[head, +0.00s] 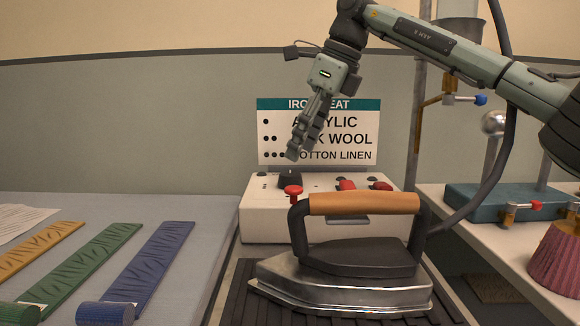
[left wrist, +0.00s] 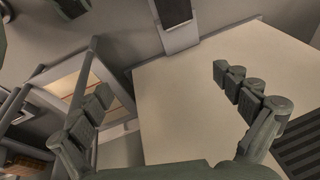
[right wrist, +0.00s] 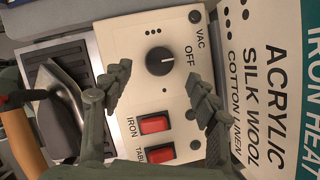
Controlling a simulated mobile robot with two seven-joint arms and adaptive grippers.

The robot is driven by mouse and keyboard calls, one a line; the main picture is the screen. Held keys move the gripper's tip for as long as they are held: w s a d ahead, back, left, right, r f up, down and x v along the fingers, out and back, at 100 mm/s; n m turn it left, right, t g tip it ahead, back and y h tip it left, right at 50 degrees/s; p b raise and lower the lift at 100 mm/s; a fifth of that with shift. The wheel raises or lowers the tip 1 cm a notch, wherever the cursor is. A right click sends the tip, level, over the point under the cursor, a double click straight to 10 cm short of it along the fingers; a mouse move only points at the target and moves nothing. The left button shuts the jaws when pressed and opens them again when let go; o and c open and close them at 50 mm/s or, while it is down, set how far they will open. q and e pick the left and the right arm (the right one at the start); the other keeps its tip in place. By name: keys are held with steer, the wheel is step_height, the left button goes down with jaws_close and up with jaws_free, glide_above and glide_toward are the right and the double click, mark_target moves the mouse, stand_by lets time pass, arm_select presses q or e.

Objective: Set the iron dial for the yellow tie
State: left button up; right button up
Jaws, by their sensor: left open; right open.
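The yellow tie (head: 38,250) lies flat at the far left of the table, beside a green tie (head: 92,262) and a blue tie (head: 150,265). The black round iron dial (right wrist: 160,61) sits on a white control box (head: 262,218); its light mark appears to face the OFF label. My right gripper (head: 297,152) points down just above the dial, and its open fingers (right wrist: 158,75) stand either side of it in the right wrist view, apparently not touching. My left gripper (left wrist: 162,82) is open and empty over a pale surface, outside the head view.
A sign (head: 318,132) behind the box lists acrylic, silk wool and cotton linen with dots. The box has red switches (right wrist: 154,124) labelled IRON and TABLE. The iron (head: 345,275) with a wooden handle rests on a dark ribbed mat in front. A red knob (head: 293,191) stands nearby.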

mark_target(291, 174)
steer(key=shift+x, duration=2.75)
steer(key=c, duration=1.2)
